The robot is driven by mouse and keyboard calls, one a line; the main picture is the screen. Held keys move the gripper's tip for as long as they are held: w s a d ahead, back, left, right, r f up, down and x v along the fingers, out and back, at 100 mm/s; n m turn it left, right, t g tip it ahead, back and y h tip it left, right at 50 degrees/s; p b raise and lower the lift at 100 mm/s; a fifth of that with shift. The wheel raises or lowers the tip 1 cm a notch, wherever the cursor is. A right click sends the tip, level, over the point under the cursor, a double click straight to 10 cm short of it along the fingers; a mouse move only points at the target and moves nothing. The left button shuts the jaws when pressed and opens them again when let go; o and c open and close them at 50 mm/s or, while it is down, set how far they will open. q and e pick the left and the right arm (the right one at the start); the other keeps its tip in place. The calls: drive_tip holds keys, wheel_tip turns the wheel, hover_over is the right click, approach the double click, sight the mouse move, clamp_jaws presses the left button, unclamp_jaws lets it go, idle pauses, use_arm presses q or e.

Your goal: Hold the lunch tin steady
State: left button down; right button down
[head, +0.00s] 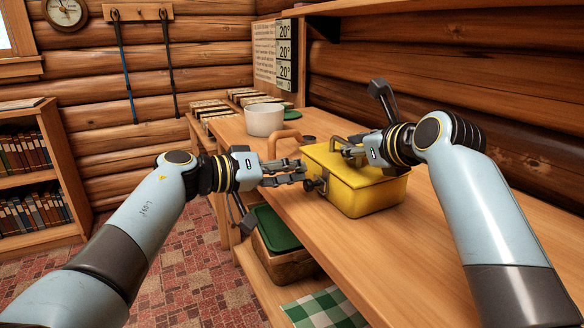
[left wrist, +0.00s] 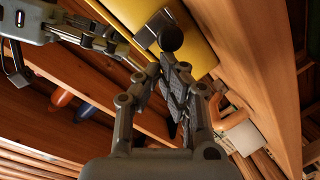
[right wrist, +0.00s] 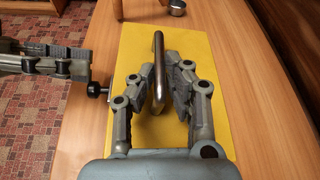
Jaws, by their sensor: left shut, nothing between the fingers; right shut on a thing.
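The yellow lunch tin (head: 366,190) stands upright on the wooden counter. It also shows in the left wrist view (left wrist: 194,40) and from above in the right wrist view (right wrist: 205,50). My right gripper (head: 349,151) is shut on the tin's metal handle (right wrist: 158,75), on top of the lid. My left gripper (head: 303,174) is shut and empty, beside the tin's left face. Its fingertips are close to the dark round-knobbed latch (head: 318,184) there. The latch shows near the fingertips in the left wrist view (left wrist: 168,36); I cannot tell whether they touch it.
On the counter (head: 440,262) behind the tin stand a white pot (head: 264,119) and a wooden arch-shaped piece (head: 284,142). A green-lidded box (head: 276,228) and a checked cloth (head: 326,308) lie on the lower shelf. The counter right of the tin is clear.

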use_arm(q)
drive_tip(key=w+a+r, duration=0.2)
drive_tip(key=r, duration=0.1)
drive_tip(key=shift+w+a, duration=0.15)
drive_tip(key=v, duration=0.9)
drive_tip(key=shift+s+a, duration=0.2)
drive_tip(key=shift+s, duration=0.05)
use_arm(e)
drive_tip(key=c, duration=1.5)
unclamp_jaws()
drive_tip(key=shift+c, duration=0.2)
drive_tip(key=shift+o, duration=1.3)
drive_tip(key=shift+f, duration=0.1)
